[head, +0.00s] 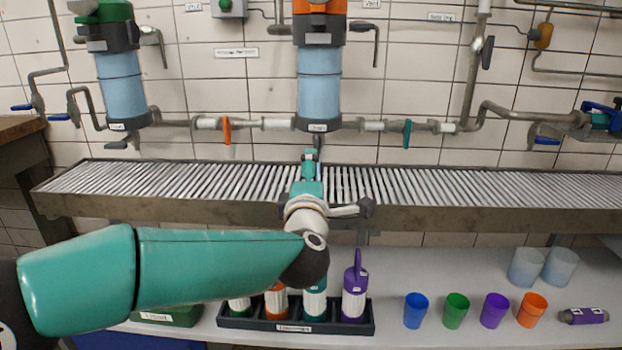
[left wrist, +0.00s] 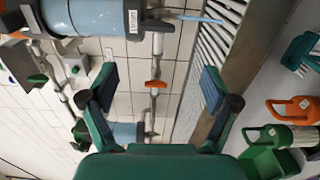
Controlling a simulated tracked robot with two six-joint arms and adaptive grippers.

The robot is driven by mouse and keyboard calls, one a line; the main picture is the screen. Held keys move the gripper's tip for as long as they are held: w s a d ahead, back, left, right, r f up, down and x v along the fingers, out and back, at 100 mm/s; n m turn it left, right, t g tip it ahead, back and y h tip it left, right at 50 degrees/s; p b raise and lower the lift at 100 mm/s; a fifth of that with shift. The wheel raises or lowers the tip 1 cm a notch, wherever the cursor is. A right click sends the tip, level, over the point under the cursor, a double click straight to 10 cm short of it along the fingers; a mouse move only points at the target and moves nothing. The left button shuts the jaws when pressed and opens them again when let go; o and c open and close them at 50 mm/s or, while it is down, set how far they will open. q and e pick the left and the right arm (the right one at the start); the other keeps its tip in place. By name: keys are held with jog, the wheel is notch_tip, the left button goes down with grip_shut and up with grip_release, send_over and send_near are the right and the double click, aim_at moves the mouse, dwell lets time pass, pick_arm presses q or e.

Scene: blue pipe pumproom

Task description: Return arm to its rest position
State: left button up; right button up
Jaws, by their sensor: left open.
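My left arm (head: 220,268) is teal and reaches in from the left of the head view. Its gripper (head: 310,172) is over the roller conveyor, below the middle blue tank (head: 319,90). In the left wrist view the gripper (left wrist: 160,82) has its two fingers spread wide, with nothing between them. An orange-handled valve (left wrist: 153,84) shows in the gap, farther back. In the head view the forearm hides part of the bench and of the bottle rack. My right gripper is not in view.
The roller conveyor (head: 480,188) runs along the wall behind the bench. A dark rack (head: 350,329) of handled bottles stands close below my wrist. Blue (head: 416,311), green (head: 456,311), purple (head: 494,311) and orange (head: 531,310) cups stand right. A green container (head: 167,317) is under my forearm.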

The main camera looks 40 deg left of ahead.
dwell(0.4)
pick_arm(q)
jog(key=w+d+f+m+g+h, duration=0.1)
jog(key=d+f+m+h, duration=0.25)
jog(key=f, duration=0.65)
jog(key=d+f+m+g+h, duration=0.2)
jog(key=d+f+m, duration=0.25)
jog(key=f, duration=0.65)
jog(key=w+d+f+m+g+h, duration=0.1)
jog(key=d+f+m+h, duration=0.3)
jog(key=f, duration=0.6)
jog(key=s+d+f+m+g+h, duration=0.1)
jog(key=s+d+f+m+g, duration=0.15)
jog(key=s+f, duration=0.4)
jog(key=s+d+f+m+g+h, duration=0.1)
jog(key=s+d+f+m+g, duration=0.15)
jog(key=f, duration=0.65)
jog(key=s+d+f+m+g+h, duration=0.1)
jog(key=s+d+f+m+g, duration=0.3)
jog(key=s, duration=0.5)
jog(key=s+d+f+m+g+h, duration=0.1)
jog(key=s+f+m, duration=0.1)
jog(key=s+f, duration=0.5)
notch_tip(320, 180, up, 36)
jog(key=s+p, duration=0.1)
jog(key=p, duration=3.3)
jog(key=shift+s+d+f+g, duration=0.15)
jog(key=shift+s+f+g, duration=0.05)
jog(key=shift+s+g, duration=0.1)
